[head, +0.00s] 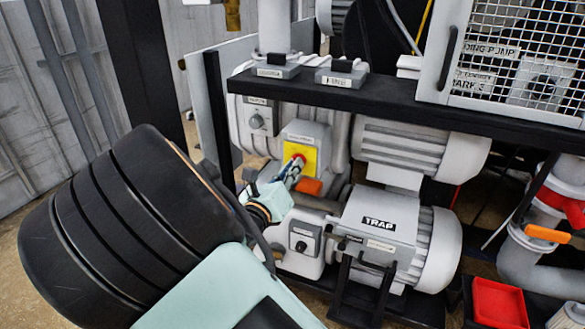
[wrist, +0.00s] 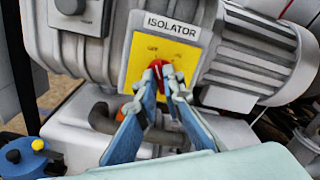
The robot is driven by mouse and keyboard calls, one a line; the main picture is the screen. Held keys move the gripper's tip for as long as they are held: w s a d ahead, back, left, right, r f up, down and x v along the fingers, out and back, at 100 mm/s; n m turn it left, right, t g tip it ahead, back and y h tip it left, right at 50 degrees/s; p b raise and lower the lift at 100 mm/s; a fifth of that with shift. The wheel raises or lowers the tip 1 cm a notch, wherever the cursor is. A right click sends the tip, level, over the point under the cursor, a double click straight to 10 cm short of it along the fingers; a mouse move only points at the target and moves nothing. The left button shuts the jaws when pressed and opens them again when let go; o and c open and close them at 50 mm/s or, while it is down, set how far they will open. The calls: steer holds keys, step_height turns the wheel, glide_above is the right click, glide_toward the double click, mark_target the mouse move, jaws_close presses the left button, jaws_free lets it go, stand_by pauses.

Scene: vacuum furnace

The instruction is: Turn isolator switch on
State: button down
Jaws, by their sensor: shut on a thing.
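The isolator switch is a red knob on a yellow plate (wrist: 143,52) with an "ISOLATOR" label above it. In the head view the yellow plate (head: 311,158) sits on a grey box on the pump body, and the red knob (head: 299,160) shows at the gripper's tip. My gripper (wrist: 163,85) has its fingertips at the red knob (wrist: 160,66), one on each side, and is shut on it. The fingers hide the lower part of the knob and plate. In the head view my gripper (head: 293,172) reaches the knob from the lower left. The knob's exact angle is hard to read.
A black shelf edge (head: 400,112) runs above the switch. A grey TRAP unit (head: 372,228) stands at lower right, and an orange part (head: 309,187) lies just below the switch. A red bin (head: 500,303) is at the bottom right. A mesh guard (head: 520,60) is at upper right.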

steer(key=shift+m, duration=0.3)
steer(key=shift+d+m+b, duration=0.1)
steer(key=shift+m+b, duration=3.45)
steer(key=shift+m, duration=2.05)
steer(key=c, duration=2.1)
jaws_free()
steer(key=shift+s, duration=0.15)
steer(key=v, duration=1.2)
steer(key=shift+r, duration=0.1)
